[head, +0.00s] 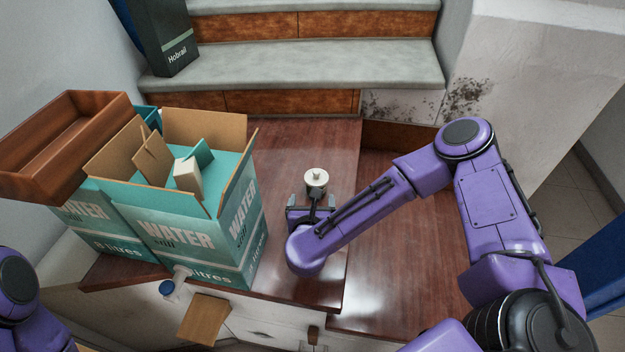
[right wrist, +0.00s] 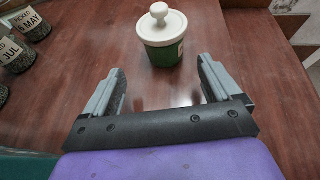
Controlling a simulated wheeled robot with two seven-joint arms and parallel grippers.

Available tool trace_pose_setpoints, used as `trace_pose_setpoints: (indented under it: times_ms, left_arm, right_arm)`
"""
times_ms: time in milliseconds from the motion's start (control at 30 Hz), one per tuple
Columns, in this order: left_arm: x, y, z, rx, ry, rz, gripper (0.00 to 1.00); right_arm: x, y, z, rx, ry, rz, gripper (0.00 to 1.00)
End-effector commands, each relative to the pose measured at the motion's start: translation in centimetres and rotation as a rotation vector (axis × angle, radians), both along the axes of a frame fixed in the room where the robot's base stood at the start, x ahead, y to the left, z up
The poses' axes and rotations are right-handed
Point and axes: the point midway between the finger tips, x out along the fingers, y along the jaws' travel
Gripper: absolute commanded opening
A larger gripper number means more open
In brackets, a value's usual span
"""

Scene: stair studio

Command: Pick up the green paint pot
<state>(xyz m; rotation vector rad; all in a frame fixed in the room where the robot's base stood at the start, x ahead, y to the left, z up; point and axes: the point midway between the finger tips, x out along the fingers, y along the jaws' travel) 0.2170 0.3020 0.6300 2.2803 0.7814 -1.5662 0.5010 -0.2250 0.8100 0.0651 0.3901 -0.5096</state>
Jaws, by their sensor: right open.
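The green paint pot (right wrist: 163,52) stands upright on the brown wooden top in the right wrist view, with a white knobbed lid (right wrist: 161,22) on it. In the head view mainly its pale lid (head: 316,178) shows, just beyond my right gripper (head: 311,206). In the right wrist view my right gripper (right wrist: 158,82) is open and empty. Its two fingers point toward the pot, which stands a little ahead of the fingertips and is not between them. My left gripper is out of view; only a part of my left arm shows at the lower left.
An open teal WATER carton (head: 180,235) with things inside stands left of the pot, and a brown wooden tray (head: 62,140) sits beside it. Dark pots with date labels (right wrist: 30,25) stand at the wrist view's left. Steps (head: 300,65) rise behind. The wooden surface right of the pot is clear.

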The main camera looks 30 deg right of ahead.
Motion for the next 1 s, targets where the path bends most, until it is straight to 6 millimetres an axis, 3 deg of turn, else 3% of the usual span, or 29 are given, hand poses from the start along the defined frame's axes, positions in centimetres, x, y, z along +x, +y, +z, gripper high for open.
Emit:
trace_pose_setpoints:
  times_ms: [400,667,767,900,1000]
  left_arm:
    - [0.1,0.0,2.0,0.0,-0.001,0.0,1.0]
    - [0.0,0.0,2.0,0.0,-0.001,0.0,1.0]
    - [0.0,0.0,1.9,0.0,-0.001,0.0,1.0]
    - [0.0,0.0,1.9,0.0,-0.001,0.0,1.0]
    - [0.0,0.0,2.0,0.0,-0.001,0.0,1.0]
  right_arm:
    - [4.8,-3.5,-1.8,-0.001,0.001,0.002,0.91]
    - [5.4,-3.7,-2.1,-0.001,0.0,0.007,0.91]
    - [5.4,-3.7,-2.1,-0.001,0.0,0.006,0.65]
    - [5.4,-3.7,-2.1,-0.001,0.001,0.006,0.21]
    - [5.4,-3.7,-2.1,0.0,-0.002,0.006,0.21]
